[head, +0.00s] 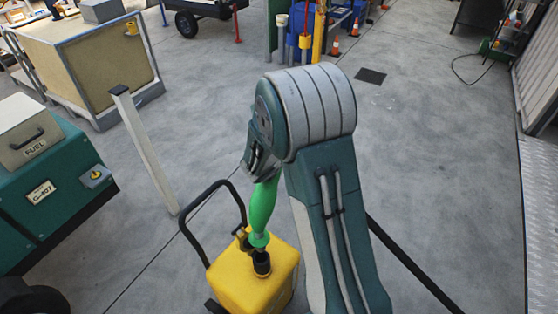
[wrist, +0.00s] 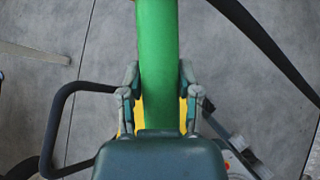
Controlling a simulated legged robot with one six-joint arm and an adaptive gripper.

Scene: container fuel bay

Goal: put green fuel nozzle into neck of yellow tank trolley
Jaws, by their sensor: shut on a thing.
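The green fuel nozzle (head: 262,208) hangs roughly upright with its spout end down. My gripper (head: 262,168) is shut on its upper part. In the wrist view my gripper's fingers (wrist: 158,88) close on both sides of the green nozzle (wrist: 158,45). The yellow tank trolley (head: 235,285) stands on the floor below, with a black handle frame on its left. The nozzle's lower end is at the black neck (head: 262,266) on the tank's top. I cannot tell how far the spout is inside it. The tank is mostly hidden in the wrist view.
A black hose (head: 410,262) runs behind my arm to the lower right. A pale post (head: 145,150) stands left of the trolley, near a teal fuel unit (head: 60,190). A large crate (head: 95,65) is at the back left. The floor to the right is mostly clear.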

